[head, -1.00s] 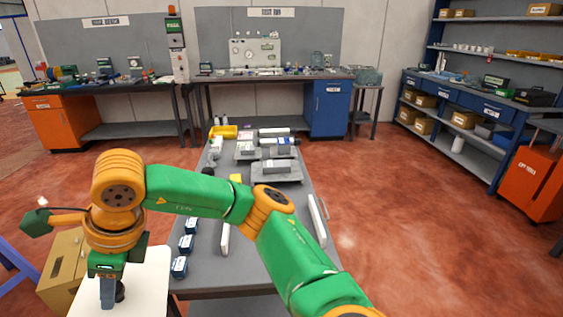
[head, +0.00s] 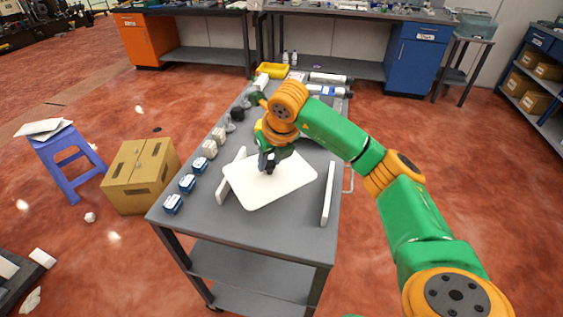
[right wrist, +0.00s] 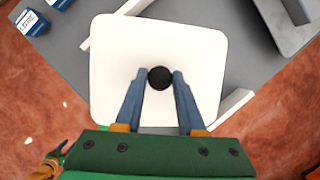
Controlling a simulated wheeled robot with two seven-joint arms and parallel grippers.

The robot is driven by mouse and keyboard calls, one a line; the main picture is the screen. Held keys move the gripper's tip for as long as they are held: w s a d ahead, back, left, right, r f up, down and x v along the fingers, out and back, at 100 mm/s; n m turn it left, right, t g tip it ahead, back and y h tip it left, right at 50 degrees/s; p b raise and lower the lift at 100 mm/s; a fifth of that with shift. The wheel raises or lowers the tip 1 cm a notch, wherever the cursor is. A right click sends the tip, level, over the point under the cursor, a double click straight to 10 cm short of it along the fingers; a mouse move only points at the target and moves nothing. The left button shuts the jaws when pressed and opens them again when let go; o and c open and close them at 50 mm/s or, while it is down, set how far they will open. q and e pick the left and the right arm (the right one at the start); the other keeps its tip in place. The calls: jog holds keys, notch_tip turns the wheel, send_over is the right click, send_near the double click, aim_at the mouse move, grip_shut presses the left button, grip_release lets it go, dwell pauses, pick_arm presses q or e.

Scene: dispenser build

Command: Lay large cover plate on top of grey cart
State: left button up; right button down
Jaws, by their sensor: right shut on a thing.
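The large cover plate (head: 285,188) is white with rounded corners and a black knob (right wrist: 160,78) at its middle. My right gripper (head: 268,164) is shut on the knob from above. The plate is over the near part of the grey cart (head: 262,232), turned askew to its edges. It overlaps a white bar (head: 225,194) on the left in the head view; its right corner is close to another white bar (head: 328,195). I cannot tell whether the plate touches the bars or hangs above them.
Blue-and-white boxes (head: 187,183) stand along the cart's left edge. A yellow tray (head: 272,70) and grey parts are at its far end. A cardboard box (head: 142,172) and a blue stool (head: 68,155) stand on the floor to the left.

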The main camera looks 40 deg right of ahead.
aim_at(281, 166)
jog(key=d+f, duration=0.3)
jog(key=f, duration=0.1)
jog(key=shift+w+d+p, duration=0.25)
jog(key=shift+p, duration=0.1)
jog(key=shift+a+f+p, duration=0.25)
jog(key=shift+f+p, duration=0.45)
jog(key=shift+f, duration=0.5)
jog(key=shift+d+f, duration=0.1)
jog(key=shift+f, duration=0.15)
jog(key=c, duration=0.5)
grip_release()
jog(key=shift+r, duration=0.1)
jog(key=b+v, duration=0.1)
jog(key=v, duration=1.1)
